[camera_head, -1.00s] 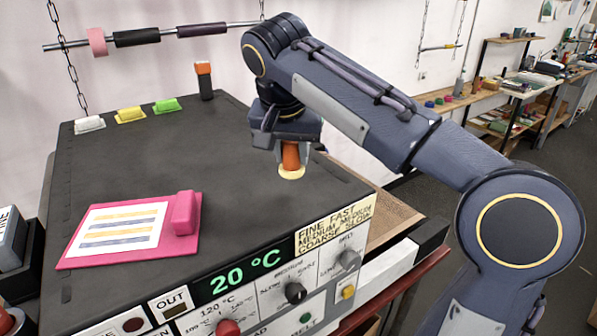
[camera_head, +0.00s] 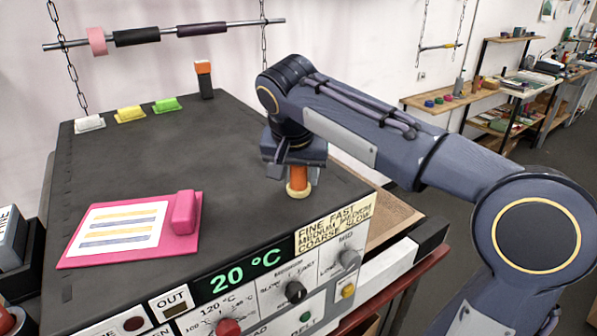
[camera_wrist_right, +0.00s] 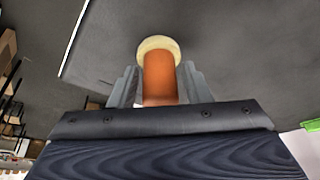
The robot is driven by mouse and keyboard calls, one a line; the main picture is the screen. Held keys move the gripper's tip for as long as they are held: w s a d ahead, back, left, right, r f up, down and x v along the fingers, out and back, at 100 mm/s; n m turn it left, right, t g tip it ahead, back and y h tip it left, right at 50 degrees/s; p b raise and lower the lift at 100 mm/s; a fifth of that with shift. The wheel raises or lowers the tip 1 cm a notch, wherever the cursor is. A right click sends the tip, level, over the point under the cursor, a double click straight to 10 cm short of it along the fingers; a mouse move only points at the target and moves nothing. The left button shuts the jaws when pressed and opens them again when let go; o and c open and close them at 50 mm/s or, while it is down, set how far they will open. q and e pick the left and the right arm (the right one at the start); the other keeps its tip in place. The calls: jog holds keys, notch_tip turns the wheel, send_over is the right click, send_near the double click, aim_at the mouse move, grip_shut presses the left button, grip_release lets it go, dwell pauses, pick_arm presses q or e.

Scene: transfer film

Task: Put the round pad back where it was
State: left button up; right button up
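The round pad (camera_head: 298,191) is a cream disc at the lower end of an orange handle. My right gripper (camera_head: 292,170) is shut on the orange handle, with the disc pointing down, near the right front edge of the black machine top. I cannot tell whether the disc touches the top. In the right wrist view, the two grey fingers (camera_wrist_right: 160,88) stand on either side of the orange handle, and the pad (camera_wrist_right: 158,44) shows beyond their tips. My left gripper is not in view.
A pink clipboard (camera_head: 185,238) with a striped sheet lies on the black top (camera_head: 130,165). White (camera_head: 89,124), yellow (camera_head: 130,115) and green (camera_head: 166,105) blocks and an orange-topped post (camera_head: 204,80) stand along the back. A control panel (camera_head: 262,290) faces the front. The middle is clear.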

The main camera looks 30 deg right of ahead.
jog(key=shift+o, duration=0.5)
jog(key=shift+r, duration=0.1)
jog(key=shift+r, duration=0.2)
jog(key=v, duration=1.2)
jog(key=s+a+f+n+y+b, duration=0.1)
jog(key=s+f+n+y, duration=0.1)
jog(key=s+f, duration=0.4)
jog(key=s+a+f+n+t+y+b, duration=0.1)
jog(key=s+f, duration=0.5)
jog(key=f, duration=1)
jog(key=s+a+f+n+t+y+b, duration=0.1)
jog(key=s+a+f+n+y+b, duration=0.1)
jog(key=s+f, duration=0.4)
notch_tip(320, 180, down, 5)
jog(key=shift+s+f+n+y+b, duration=0.15)
jog(key=shift+n+y+b, duration=0.25)
jog(key=shift+n+y, duration=0.4)
jog(key=shift+a, duration=0.1)
